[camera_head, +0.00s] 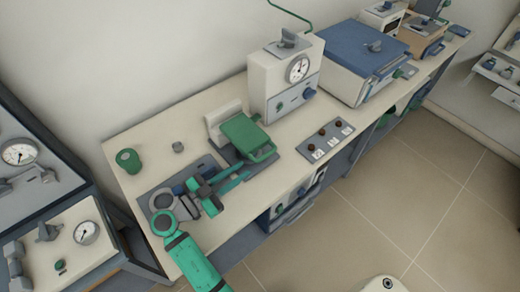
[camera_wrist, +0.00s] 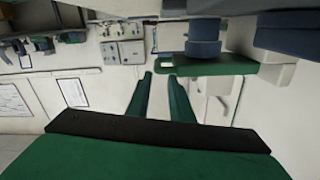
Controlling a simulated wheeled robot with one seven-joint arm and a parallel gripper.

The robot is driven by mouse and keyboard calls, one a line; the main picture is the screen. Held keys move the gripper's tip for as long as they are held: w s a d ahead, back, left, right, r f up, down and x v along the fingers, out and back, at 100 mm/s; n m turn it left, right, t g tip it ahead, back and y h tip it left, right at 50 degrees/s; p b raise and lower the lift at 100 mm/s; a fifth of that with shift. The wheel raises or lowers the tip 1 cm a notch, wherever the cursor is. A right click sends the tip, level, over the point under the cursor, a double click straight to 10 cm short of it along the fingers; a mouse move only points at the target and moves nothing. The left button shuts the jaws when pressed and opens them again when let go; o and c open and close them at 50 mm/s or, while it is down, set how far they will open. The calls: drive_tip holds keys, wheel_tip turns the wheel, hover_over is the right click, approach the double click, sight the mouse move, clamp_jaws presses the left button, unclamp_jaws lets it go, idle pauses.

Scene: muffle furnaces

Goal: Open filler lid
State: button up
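A green lid (camera_head: 243,131) with a loop handle (camera_head: 265,154) lies flat on a small pale device on the bench, and it looks closed. I take it as the filler lid, though no label is readable. My gripper (camera_head: 243,172) has two green fingers reaching low over the bench, just in front of the lid's near side. In the wrist view my gripper (camera_wrist: 160,75) shows its fingers apart with nothing between them. A green flat part (camera_wrist: 215,68) shows just past the fingertips, to the right; whether they touch is unclear.
A white unit with a dial (camera_head: 285,75) stands behind the lid, with a blue-topped furnace (camera_head: 362,48) farther right. A knob panel (camera_head: 325,140) lies right of the lid. Open floor (camera_head: 400,190) lies in front.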

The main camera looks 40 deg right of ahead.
sight(265, 155)
drive_tip(key=d, duration=0.9)
drive_tip(key=shift+d, duration=0.15)
drive_tip(key=shift+w+d, duration=0.1)
drive_tip(key=shift+d, duration=0.7)
clamp_jaws()
